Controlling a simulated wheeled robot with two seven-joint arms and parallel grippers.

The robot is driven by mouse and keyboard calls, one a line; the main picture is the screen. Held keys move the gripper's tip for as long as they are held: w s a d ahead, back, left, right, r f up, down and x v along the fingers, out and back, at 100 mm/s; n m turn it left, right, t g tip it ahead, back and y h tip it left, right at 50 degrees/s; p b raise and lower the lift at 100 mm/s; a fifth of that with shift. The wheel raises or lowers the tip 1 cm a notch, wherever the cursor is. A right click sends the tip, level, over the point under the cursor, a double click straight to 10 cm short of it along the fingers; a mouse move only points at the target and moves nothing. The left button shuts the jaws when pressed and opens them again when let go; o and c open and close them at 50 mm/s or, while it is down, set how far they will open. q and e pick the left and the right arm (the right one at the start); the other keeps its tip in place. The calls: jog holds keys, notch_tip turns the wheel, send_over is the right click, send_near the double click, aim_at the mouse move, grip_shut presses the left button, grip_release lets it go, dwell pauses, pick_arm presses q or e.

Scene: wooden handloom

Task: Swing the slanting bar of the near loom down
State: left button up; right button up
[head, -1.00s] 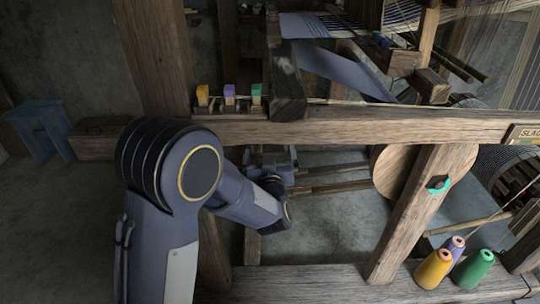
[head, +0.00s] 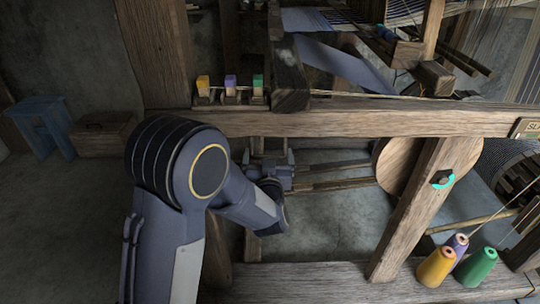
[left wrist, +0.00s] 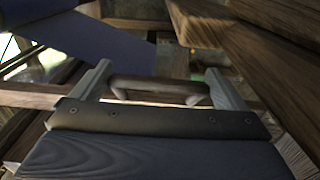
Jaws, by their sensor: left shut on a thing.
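My left gripper (head: 270,167) is below the long front beam of the near loom, partly hidden by my own forearm. My right gripper is not in view.
The long front beam (head: 400,123) runs above my left gripper. A slanting post (head: 410,220) with a teal-and-black dial (head: 442,179) stands to the right, near yellow (head: 436,267), purple and green thread cones. Two dark poles (head: 335,175) lie right of the gripper.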

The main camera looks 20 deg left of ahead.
pick_arm(q)
jog(key=shift+s+f, duration=0.1)
jog(key=shift+f, duration=0.1)
jog(key=o, duration=1)
jog(key=p+v, duration=0.1)
jog(key=v, duration=0.6)
jog(key=shift+s, duration=0.4)
jog(key=shift+d, duration=0.1)
